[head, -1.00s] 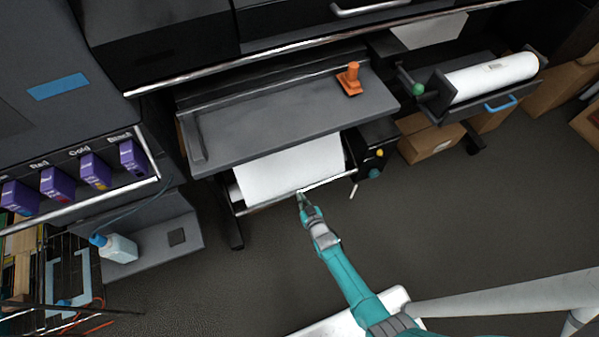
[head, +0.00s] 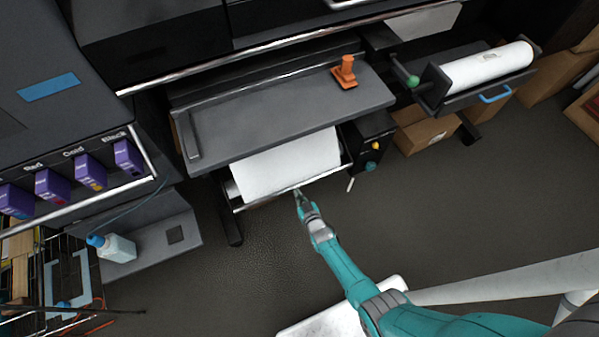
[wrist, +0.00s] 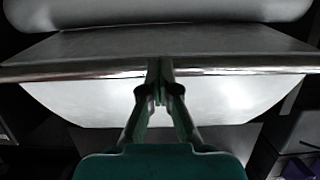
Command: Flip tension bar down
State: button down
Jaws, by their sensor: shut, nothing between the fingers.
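The tension bar (head: 270,200) is a thin shiny metal bar across the lower front of the white film (head: 285,168) under the grey printer shelf. Nothing shows between the fingers. I cannot tell whether the tips touch the bar.
The grey shelf (head: 240,125) with an orange object (head: 344,72) overhangs the film. A white roll (head: 488,66) sits in a holder at right above boxes (head: 425,128). A bottle (head: 112,247) stands at left. The floor (head: 420,220) in front is mostly clear.

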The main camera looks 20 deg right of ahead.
jog(key=v, duration=1.2)
jog(key=shift+s, duration=0.1)
dwell(0.4)
jog(key=s+r, duration=1.6)
jog(key=s, duration=0.4)
jog(key=s+r, duration=0.4)
jog(key=r, duration=0.7)
jog(key=s+r, duration=0.4)
jog(key=r, duration=0.8)
jog(key=shift+s+a+r, duration=0.15)
jog(key=shift+s+r, duration=0.1)
jog(key=shift+r, duration=0.05)
